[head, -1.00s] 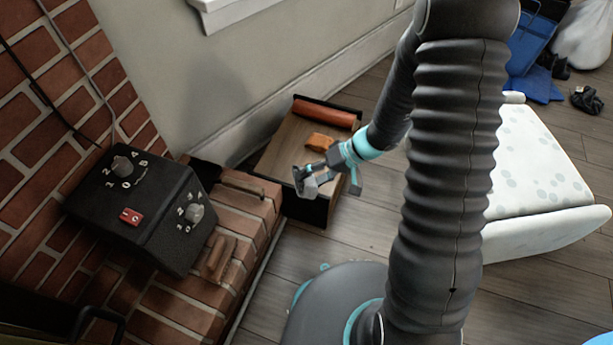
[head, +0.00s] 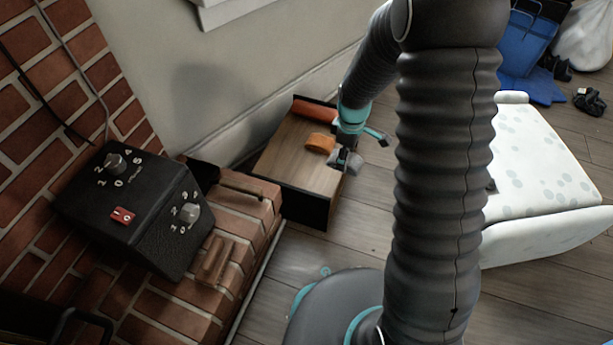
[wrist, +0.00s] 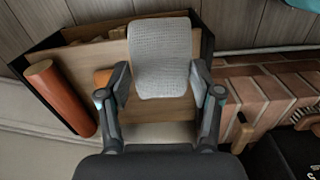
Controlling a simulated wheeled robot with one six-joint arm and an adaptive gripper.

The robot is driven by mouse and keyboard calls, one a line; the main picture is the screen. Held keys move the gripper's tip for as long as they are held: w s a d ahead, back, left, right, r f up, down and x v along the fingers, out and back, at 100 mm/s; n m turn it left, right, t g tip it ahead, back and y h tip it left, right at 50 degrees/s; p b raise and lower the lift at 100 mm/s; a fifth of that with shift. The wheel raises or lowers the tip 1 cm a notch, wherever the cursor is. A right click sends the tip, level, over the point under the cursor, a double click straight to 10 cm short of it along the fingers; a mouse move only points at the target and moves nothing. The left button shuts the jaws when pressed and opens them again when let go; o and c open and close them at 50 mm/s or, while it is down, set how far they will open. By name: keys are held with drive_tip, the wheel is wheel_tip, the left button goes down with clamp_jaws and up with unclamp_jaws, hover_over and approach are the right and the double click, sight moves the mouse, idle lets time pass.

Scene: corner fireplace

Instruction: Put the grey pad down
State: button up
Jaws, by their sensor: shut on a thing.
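The grey pad (wrist: 160,58) is a flat, textured piece that curves at its ends. My gripper (wrist: 160,92) is shut on it, with one finger on each side in the wrist view. In the head view my gripper (head: 347,158) is over the right edge of a wooden box with black ends (head: 290,165), and the pad shows only as a small grey shape there. Whether the pad touches the box is hard to tell.
The box holds a red-brown cylinder (head: 314,112) at its back and an orange block (head: 320,142). A brick ledge (head: 240,210) with a black control box (head: 135,205) stands to the left. A white spotted cushioned seat (head: 545,165) is at right. Wooden floor (head: 370,220) is clear between.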

drive_tip(key=w+a+f, duration=0.1)
drive_tip(key=a+f, duration=0.1)
drive_tip(key=a, duration=0.1)
drive_tip(key=w+a+f+b, duration=0.1)
drive_tip(key=a+f, duration=0.1)
drive_tip(key=a, duration=0.2)
drive_tip(key=w+a+f, duration=0.1)
drive_tip(key=a+f, duration=0.2)
drive_tip(key=a, duration=0.1)
drive_tip(key=shift+w, duration=0.25)
drive_tip(key=shift+f+b, duration=0.4)
drive_tip(key=shift+f, duration=1.4)
drive_tip(key=o, duration=1)
drive_tip(key=shift+f, duration=0.1)
